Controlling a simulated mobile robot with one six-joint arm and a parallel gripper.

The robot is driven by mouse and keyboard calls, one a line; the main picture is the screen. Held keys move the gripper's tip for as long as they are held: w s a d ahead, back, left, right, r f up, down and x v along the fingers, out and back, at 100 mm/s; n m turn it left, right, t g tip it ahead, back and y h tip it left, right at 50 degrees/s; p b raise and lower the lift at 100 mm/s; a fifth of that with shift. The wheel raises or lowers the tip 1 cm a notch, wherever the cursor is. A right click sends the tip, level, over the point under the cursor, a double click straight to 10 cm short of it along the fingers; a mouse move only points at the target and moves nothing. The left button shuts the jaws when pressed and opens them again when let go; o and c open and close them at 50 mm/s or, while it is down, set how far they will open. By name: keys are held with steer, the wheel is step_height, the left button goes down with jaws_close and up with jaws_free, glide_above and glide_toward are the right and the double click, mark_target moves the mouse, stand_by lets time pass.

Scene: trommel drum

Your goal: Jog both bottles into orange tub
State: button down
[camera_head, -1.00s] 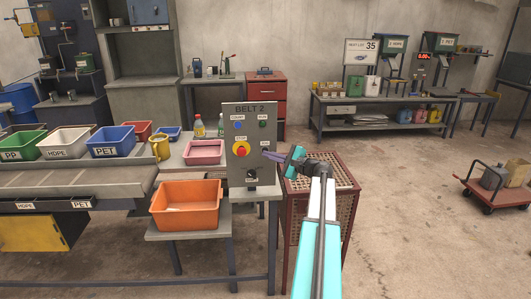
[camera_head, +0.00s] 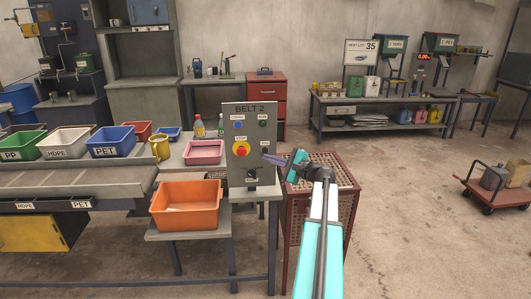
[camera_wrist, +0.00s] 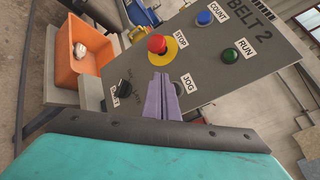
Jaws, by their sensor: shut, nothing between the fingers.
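The grey BELT 2 control panel (camera_head: 251,115) stands upright behind my gripper. The orange tub (camera_head: 186,205) sits below, with something pale inside.
A pink tub (camera_head: 203,152) sits left of the panel. Green, white and blue bins (camera_head: 110,141) line the sorting table at left. A rusty mesh-sided stand (camera_head: 340,185) is beneath my arm. The floor at right is open up to a red trolley (camera_head: 500,192).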

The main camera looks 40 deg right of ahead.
steer(key=shift+s+a, duration=0.85)
steer(key=shift+s, duration=0.2)
